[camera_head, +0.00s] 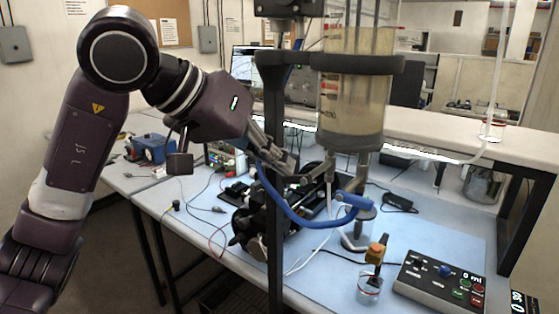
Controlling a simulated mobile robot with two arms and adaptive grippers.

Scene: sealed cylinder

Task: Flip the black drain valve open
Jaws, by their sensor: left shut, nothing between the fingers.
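A clear sealed cylinder (355,112) with a tan, cloudy filling and red markings stands upright in a dark clamp ring. Below its base is a small outlet with a thin pale tube (330,188). The black drain valve is too small and too crowded by dark parts there for me to make out its handle position. My left gripper (292,174) reaches in from the left, its fingers shut and empty, pointing down and right to just left of the outlet. I cannot tell whether the fingertips touch the valve. My right gripper is out of view.
A blue hose (296,213) loops under the outlet. A dark upright post (273,240) stands in front. Cables lie around the black pump-like unit (248,228).

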